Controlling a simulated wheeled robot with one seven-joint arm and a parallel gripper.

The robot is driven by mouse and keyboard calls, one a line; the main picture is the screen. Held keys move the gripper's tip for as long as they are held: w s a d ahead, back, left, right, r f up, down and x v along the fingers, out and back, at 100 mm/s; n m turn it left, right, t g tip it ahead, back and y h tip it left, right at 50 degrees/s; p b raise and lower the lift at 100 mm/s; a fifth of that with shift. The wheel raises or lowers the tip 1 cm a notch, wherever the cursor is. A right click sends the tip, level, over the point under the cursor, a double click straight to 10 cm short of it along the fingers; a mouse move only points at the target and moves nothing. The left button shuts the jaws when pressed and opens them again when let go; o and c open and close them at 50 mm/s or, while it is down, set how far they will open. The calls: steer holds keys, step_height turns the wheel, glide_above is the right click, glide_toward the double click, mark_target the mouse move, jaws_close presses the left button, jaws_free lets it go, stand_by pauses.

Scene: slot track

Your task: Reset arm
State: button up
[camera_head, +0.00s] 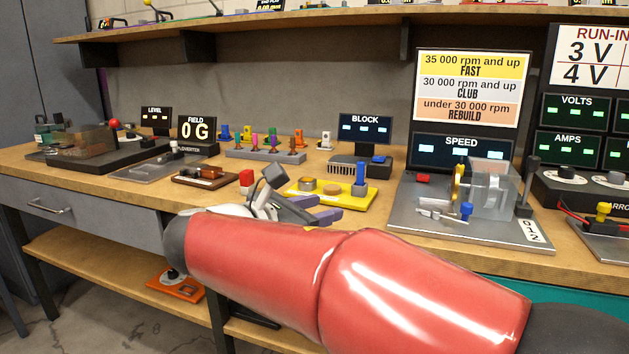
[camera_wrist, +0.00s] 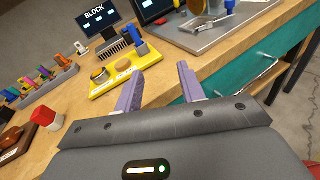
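My gripper (camera_wrist: 160,87) shows in the wrist view with its two purple fingers apart and nothing between them. It also shows in the head view (camera_head: 325,208), partly hidden behind my red arm, over the front of the wooden workbench (camera_head: 120,187). Beyond the fingers lies a yellow tray (camera_wrist: 104,85) with round pieces and a blue upright part; the tray also shows in the head view (camera_head: 365,200). A red-topped block (camera_wrist: 44,117) stands left of the fingers in the wrist view.
The SPEED station (camera_head: 400,215) with a clear housing stands right of the yellow tray. A rack of coloured pieces (camera_head: 265,155) and a BLOCK display (camera_head: 365,126) stand behind. A shelf (camera_head: 250,20) overhangs the bench. An orange device (camera_head: 177,288) sits on the lower shelf.

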steer(key=s+d+f+m+g+y, duration=0.2)
steer(key=s+d+f+m+g, duration=0.1)
steer(key=s+d+f+m, duration=0.3)
steer(key=s+d+f+m+g+y, duration=0.2)
steer(key=s+d+f+m+g, duration=0.15)
steer(key=d, duration=0.45)
steer(key=s+d+f+m+y, duration=0.1)
steer(key=s+f+m+y, duration=0.6)
steer(key=m, duration=0.9)
steer(key=s+f, duration=0.3)
steer(key=s, duration=0.1)
steer(key=shift+s+f+y, duration=0.2)
steer(key=shift+s+y, duration=0.1)
steer(key=shift+y, duration=0.1)
